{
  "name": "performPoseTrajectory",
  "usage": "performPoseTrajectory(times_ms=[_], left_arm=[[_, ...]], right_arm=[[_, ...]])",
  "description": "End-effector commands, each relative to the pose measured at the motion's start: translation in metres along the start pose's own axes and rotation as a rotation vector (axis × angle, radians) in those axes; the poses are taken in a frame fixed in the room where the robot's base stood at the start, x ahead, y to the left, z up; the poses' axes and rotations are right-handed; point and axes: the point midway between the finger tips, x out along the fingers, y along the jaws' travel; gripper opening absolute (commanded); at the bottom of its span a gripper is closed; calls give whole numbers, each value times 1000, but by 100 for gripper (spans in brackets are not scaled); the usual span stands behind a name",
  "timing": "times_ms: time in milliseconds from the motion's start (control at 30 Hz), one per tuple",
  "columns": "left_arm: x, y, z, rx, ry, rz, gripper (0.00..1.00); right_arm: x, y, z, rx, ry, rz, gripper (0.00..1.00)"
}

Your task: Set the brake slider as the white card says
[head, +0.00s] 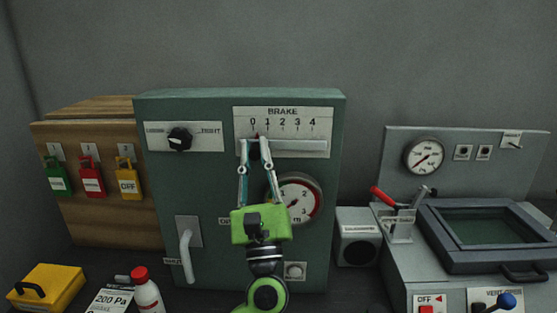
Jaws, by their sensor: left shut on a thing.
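The brake slider panel (321,147) is a white plate on a green cabinet, with a scale from 0 to 4 above a horizontal slot. My left gripper (256,143) is shut on the slider knob (257,136), near 0 and slightly towards 1. The fingers hide most of the knob. The white card (106,301) lies at the bottom left. It reads "200 Pa" with a partly legible line that looks like "BRAKE" below; the rest is cut off by the picture edge. My right gripper is not in view.
The green cabinet (214,221) also bears a black rotary knob (180,139), a dial gauge (301,198) partly behind my left gripper and a pale handle (186,255). A red-capped bottle (147,295) stands beside the card. A grey machine (470,154) stands right.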

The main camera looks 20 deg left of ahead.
Motion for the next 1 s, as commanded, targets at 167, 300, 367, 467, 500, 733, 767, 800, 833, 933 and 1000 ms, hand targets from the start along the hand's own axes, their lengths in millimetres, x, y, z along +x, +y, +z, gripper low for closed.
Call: performPoseTrajectory(times_ms=[167,300,367,467,500,733,767,800,833,933,1000], left_arm=[[2,13,2,1,0,4,0],[2,13,2,2,0,5,0],[2,13,2,2,0,5,0],[2,12,2,2,0,5,33],[2,12,2,2,0,4,33],[2,11,2,1,0,1,33],[1,11,2,1,0,1,33],[0,11,1,1,0,1,33],[-1,11,1,1,1,1,33],[-11,10,1,3,2,0,33],[-22,10,0,2,4,-1,33]], right_arm=[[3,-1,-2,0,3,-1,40],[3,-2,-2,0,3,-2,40],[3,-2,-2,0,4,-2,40],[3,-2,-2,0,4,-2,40],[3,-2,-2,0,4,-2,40],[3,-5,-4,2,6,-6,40],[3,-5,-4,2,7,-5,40],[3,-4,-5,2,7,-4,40],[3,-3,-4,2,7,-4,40],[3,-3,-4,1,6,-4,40],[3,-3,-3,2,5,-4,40]])
